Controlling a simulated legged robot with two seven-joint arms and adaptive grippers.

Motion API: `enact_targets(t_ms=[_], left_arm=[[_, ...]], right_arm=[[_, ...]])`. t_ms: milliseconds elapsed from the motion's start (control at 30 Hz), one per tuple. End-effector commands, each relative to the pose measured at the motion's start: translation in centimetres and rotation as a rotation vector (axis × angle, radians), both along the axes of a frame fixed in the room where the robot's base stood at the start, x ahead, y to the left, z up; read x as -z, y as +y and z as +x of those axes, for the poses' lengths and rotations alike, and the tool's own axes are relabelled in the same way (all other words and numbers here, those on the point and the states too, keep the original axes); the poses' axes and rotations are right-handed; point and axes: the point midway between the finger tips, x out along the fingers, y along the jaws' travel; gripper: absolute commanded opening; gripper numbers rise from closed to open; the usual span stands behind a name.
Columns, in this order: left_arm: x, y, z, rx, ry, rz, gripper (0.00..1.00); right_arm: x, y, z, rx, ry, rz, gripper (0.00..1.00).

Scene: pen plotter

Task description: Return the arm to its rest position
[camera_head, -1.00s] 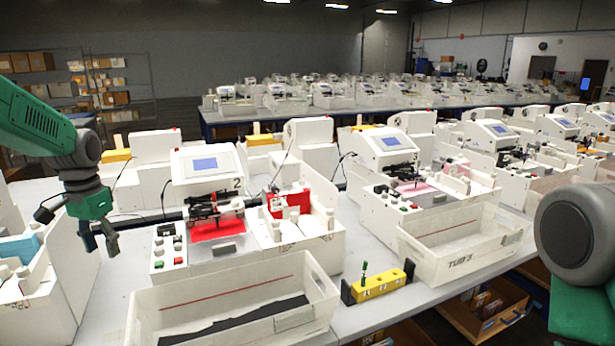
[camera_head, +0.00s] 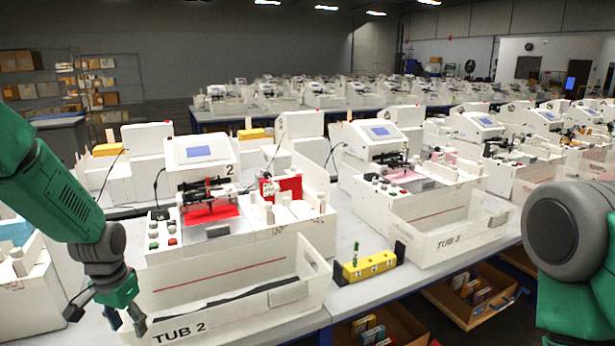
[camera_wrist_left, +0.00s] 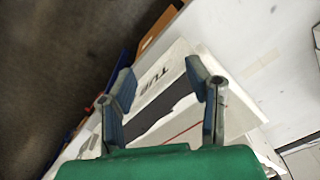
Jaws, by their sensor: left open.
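My left arm comes in from the left in the head view. Its gripper (camera_head: 126,322) hangs fingers down, open and empty, in front of the left front corner of the white tub marked TUB 2 (camera_head: 218,312). In the left wrist view the two fingers (camera_wrist_left: 165,95) are spread apart with nothing between them. My right arm shows only as a grey joint and green link at the right edge. The right gripper is out of view.
Plotter 2 (camera_head: 203,155) with red sheets stands behind the tub. Another plotter (camera_head: 380,142) and TUB 3 (camera_head: 455,240) stand to the right. A yellow block (camera_head: 369,266) with a green pen sits between the tubs. Open drawers (camera_head: 470,295) are below the table. The dark floor is clear in the wrist view.

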Motion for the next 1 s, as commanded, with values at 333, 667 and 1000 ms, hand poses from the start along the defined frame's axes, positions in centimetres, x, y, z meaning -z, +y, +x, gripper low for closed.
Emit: enact_targets(t_ms=[333, 667, 1000], left_arm=[[21.6, -8.4, -15.6, -0.031, 0.004, -0.005, 0.44], [28.9, -12.3, -30.3, -0.074, -0.011, -0.010, 0.44], [28.9, -12.5, -31.8, -0.078, -0.020, -0.011, 0.44]], right_arm=[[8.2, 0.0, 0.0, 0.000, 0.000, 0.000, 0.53], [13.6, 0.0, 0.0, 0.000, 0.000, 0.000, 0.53], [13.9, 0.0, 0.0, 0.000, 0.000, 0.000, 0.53]])
